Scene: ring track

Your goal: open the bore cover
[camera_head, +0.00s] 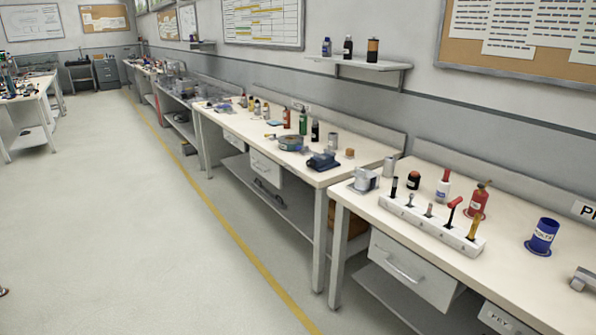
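I cannot make out a bore cover anywhere in the head view. Neither of my grippers shows in this view, so their position relative to any cover is hidden. Two workbenches with cream tops stand along the wall on the right.
The farther bench (345,172) holds bottles and a dark blue device (322,161). A wall shelf (360,63) hangs above. Another table (35,103) stands far left. The grey floor (110,230) is open left of the yellow line (235,238).

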